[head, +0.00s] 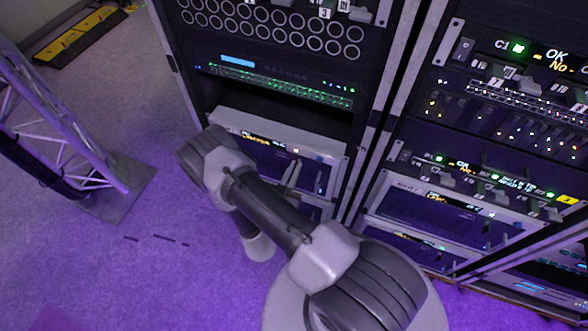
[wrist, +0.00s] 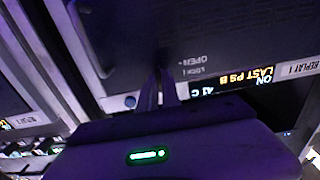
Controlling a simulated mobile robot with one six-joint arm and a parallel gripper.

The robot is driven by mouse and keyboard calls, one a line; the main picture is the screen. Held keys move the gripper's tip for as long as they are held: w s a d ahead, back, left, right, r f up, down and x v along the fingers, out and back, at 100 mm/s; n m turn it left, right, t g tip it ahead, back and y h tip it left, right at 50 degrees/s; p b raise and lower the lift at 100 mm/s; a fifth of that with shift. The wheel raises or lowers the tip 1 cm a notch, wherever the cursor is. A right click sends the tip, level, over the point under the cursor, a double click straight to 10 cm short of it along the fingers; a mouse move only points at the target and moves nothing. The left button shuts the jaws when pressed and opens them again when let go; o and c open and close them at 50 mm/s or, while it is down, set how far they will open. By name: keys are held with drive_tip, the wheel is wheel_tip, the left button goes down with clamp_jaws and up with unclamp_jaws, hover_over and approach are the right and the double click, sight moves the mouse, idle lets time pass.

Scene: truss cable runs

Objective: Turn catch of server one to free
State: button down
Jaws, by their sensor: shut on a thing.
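A server with a pale frame (head: 235,120) and a dark front sits low in the left rack. In the wrist view its dark front (wrist: 120,40) appears upside down, with a "REPLAY 1" label, a lit display (wrist: 232,84) and small marks reading "OPEN" and, less clearly, "LOCK". My gripper (wrist: 160,78) is shut at the front, beside these marks. It also shows in the head view (head: 294,168), in front of the server. The catch lies between the fingertips and is mostly hidden by them, so I cannot tell its exact angle.
A second rack (head: 480,150) with lit units stands close on the right. More units lie below the server. A lattice truss (head: 60,130) stands on a base plate at the left. The purple-lit floor (head: 150,270) between truss and rack is mostly clear.

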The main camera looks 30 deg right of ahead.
drive_tip(key=shift+n, duration=0.4)
drive_tip(key=shift+w+a+f+n+p, duration=0.1)
drive_tip(key=shift+n+p, duration=0.5)
drive_tip(key=shift+n, duration=3.6)
drive_tip(key=shift+w+f+n+p, duration=0.1)
drive_tip(key=shift+n+p, duration=0.45)
drive_tip(key=shift+n, duration=3.95)
drive_tip(key=c, duration=1.6)
unclamp_jaws()
drive_tip(key=shift+o, duration=0.2)
drive_tip(key=shift+s, duration=0.1)
